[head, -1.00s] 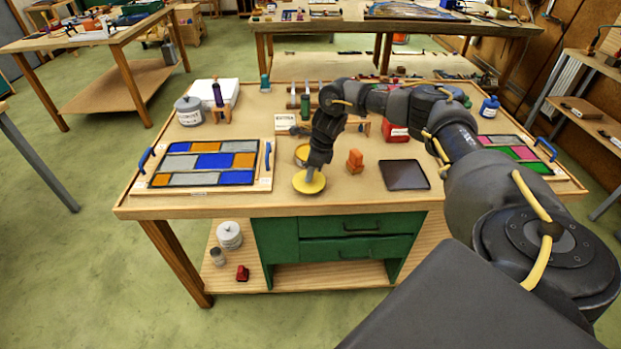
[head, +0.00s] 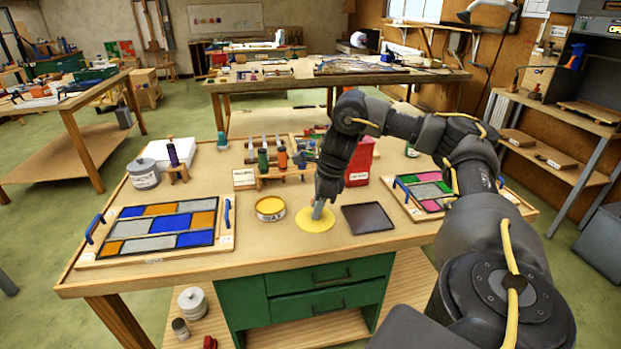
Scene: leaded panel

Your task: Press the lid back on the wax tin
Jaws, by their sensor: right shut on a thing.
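The wax tin (head: 270,209) is a short round yellow tin with a dark-lettered label. It stands uncovered on the bench, left of my right gripper. My right gripper (head: 319,208) points down and is shut on the yellow round lid (head: 312,222). The lid is roughly level, just right of the tin and apart from it. I cannot tell whether the lid touches the bench top or hangs a little above it. My left gripper is not in view.
A dark square plate (head: 367,219) lies right of the lid. A leaded panel (head: 155,230) fills the bench's left side; another (head: 430,191) lies right, partly behind my arm. A tool rack (head: 284,174) and red box (head: 358,163) stand behind. Bare bench lies before the tin.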

